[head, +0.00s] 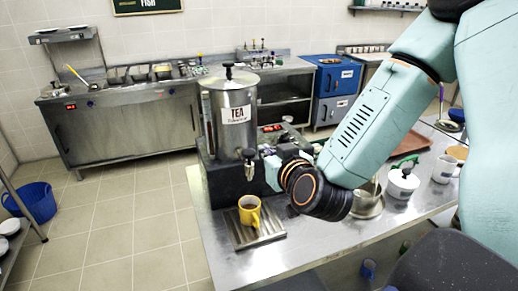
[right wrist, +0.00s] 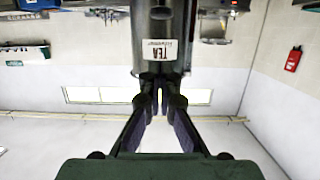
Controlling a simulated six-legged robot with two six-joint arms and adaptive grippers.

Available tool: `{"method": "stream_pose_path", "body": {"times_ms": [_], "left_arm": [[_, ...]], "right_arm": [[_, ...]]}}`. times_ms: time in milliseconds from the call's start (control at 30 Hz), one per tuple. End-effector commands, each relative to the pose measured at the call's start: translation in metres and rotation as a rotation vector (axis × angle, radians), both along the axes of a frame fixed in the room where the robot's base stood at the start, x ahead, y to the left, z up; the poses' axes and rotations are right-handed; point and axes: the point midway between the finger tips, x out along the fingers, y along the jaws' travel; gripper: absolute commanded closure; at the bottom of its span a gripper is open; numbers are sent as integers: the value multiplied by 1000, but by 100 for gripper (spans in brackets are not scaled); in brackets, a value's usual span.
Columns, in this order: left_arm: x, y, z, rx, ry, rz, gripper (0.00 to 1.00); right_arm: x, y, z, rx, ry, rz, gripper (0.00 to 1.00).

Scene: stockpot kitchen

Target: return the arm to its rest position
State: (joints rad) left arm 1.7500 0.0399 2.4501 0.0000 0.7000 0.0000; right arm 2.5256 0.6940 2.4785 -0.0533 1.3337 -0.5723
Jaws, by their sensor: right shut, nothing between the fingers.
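My right arm (head: 370,125) comes in from the upper right of the head view. It reaches down and left over the steel counter, with its dark wrist near the tea urn (head: 238,110). My right gripper (right wrist: 160,100) shows in the right wrist view with its fingers shut and nothing between them. Its tips overlap the lower part of the urn in that view; I cannot tell the gap. In the head view the fingers are hard to make out beside the urn. My left gripper is not in view.
A yellow mug (head: 249,209) stands on the drip tray (head: 262,236) below the urn's tap. A metal pot (head: 367,203), a white lidded pot (head: 402,184) and a brown tray (head: 411,143) are on the counter close to the arm.

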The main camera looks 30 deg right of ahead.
Motion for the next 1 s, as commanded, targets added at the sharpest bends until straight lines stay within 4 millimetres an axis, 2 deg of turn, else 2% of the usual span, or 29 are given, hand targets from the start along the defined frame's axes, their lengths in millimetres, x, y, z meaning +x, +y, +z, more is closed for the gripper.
{"method": "stream_pose_path", "body": {"times_ms": [300,367,467,500,667,767,900,1000], "left_arm": [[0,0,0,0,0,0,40],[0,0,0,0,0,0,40],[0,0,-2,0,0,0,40],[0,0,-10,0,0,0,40],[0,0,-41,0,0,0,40],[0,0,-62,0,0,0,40],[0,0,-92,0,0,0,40],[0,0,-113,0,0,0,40]], "right_arm": [[0,1,-2,32,3,-1,100],[-1,6,-9,91,26,5,100],[-5,22,-33,225,110,29,100],[-10,31,-57,262,169,43,100],[-38,55,-148,329,382,68,100],[-63,67,-206,347,521,74,100],[-107,81,-286,348,719,76,100],[-143,89,-338,335,854,79,100]]}}
